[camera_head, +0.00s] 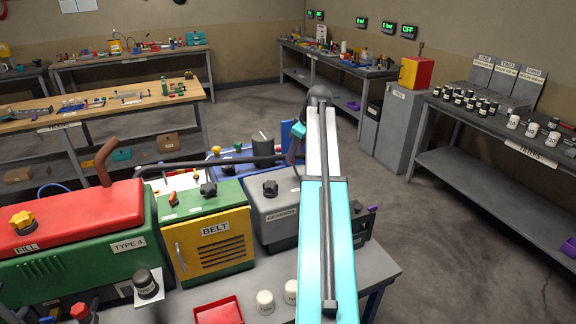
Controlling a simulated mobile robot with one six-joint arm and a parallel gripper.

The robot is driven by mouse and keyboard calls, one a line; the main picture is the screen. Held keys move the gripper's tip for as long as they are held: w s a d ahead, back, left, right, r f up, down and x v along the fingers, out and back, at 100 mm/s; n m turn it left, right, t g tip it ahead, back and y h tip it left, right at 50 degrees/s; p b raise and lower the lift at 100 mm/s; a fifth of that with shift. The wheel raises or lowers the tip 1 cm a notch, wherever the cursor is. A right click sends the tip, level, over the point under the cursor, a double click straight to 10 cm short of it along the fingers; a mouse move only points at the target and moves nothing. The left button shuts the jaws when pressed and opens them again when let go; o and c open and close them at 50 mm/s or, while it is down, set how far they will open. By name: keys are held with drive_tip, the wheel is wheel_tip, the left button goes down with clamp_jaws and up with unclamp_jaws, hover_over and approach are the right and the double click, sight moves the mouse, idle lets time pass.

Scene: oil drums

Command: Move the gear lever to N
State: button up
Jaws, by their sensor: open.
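The grey gearbox (275,215), with a label that seems to read GEARBOX, stands on the near bench beside the yellow and green BELT housing. A black knob (270,188) sits on its top. A dark plate (360,222) shows at its right side, past my arm; I cannot make out a lever or an N mark. My arm crosses in front of the gearbox's right part. My gripper (295,152) is small and dark beyond the gearbox, under the cyan wrist part, apart from the knob. It is open and seems empty; its fingers are hard to see.
The green and red FILL machine (75,235) with a brown bent handle stands left. A red tray (218,311) and white canisters (265,301) are at the bench's front. A blue unit (235,155) lies behind. A filter table (490,125) is right; floor between is clear.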

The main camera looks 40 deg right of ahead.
sight(295, 170)
drive_tip(key=shift+p+x, duration=1.5)
drive_tip(key=shift+x, duration=3.1)
drive_tip(key=shift+c, duration=0.3)
clamp_jaws()
